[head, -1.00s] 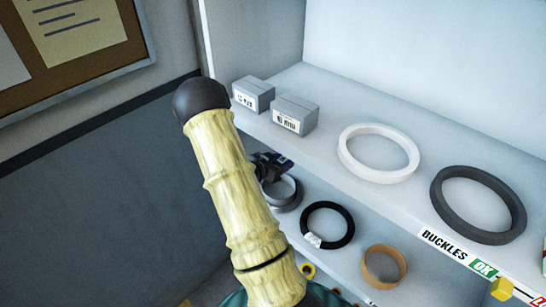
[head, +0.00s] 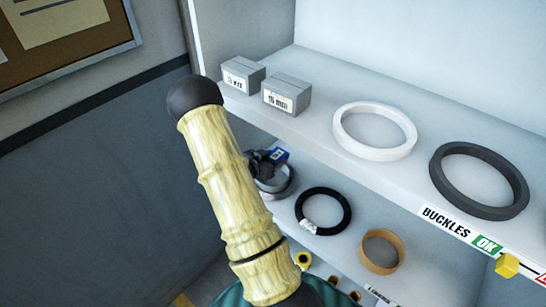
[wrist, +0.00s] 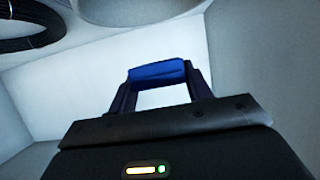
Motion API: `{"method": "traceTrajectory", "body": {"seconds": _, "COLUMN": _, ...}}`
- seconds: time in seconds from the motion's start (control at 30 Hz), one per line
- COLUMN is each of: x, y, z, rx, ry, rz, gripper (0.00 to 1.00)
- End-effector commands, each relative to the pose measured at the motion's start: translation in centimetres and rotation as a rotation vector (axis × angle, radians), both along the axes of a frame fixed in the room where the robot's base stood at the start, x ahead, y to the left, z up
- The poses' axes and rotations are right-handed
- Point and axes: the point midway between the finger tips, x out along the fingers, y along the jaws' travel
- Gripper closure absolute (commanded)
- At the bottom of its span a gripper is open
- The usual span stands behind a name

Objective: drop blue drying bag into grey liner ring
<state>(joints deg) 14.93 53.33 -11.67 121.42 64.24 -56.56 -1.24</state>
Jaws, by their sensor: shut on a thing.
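My gripper (head: 268,160) is shut on the blue drying bag (head: 279,155), of which a small blue patch shows in the head view. In the wrist view the bag (wrist: 157,71) spans between the two dark fingertips (wrist: 157,85). A grey ring (head: 288,186), seemingly the liner ring, lies on the lower shelf just below and behind my gripper. My gripper and arm cover part of it. The bag looks held above the ring, but I cannot tell how high or whether it is centred.
The upper shelf (head: 310,135) overhangs nearby, with grey boxes (head: 286,95), a white ring (head: 345,140) and a dark grey ring (head: 480,208). On the lower shelf, a black coil (head: 347,212) and a tan ring (head: 382,267) lie right of my gripper. A dark coil (wrist: 30,42) shows in the wrist view.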

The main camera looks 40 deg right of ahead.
Motion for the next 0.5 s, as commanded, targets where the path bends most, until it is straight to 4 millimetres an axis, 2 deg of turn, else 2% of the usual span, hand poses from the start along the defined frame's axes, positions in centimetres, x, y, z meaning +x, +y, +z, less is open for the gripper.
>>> {"method": "traceTrajectory", "body": {"seconds": 0.1, "x": 0.02, "y": 0.0, "z": -0.7, "rx": 0.0, "ry": 0.0, "rz": 0.0, "gripper": 0.74}}
{"method": "traceTrajectory", "body": {"seconds": 0.37, "x": 0.02, "y": 0.0, "z": -0.66, "rx": 0.0, "ry": 0.0, "rz": 0.001, "gripper": 0.74}}
{"method": "traceTrajectory", "body": {"seconds": 0.4, "x": 0.02, "y": 0.0, "z": -0.66, "rx": 0.0, "ry": 0.0, "rz": 0.001, "gripper": 0.48}}
{"method": "traceTrajectory", "body": {"seconds": 0.5, "x": 0.02, "y": 0.0, "z": -0.65, "rx": 0.0, "ry": 0.0, "rz": 0.001, "gripper": 0.29}}
